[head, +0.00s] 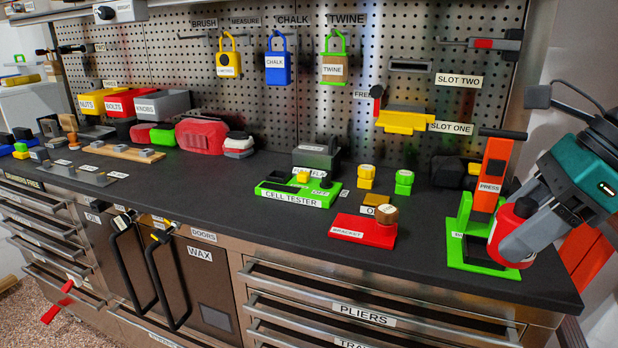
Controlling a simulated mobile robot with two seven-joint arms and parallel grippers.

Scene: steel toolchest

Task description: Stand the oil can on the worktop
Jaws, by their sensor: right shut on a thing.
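My right gripper (507,232) comes in from the right and is shut on a rounded red can (512,253) with a dark top. It looks like the oil can, but no label on it can be read. The can is near the right end of the dark worktop (290,231), beside the press and overlapping its green base in the picture. The fingers cover part of the can. I cannot tell whether its bottom touches the worktop or hangs just above it. My left gripper is not in view.
The orange and green press (493,175) stands close left of the can. Left of it are a red block (350,228) with a round brown top, small yellow and green pieces and a green cell tester (290,194). The front strip of worktop is clear. A pegboard stands behind.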

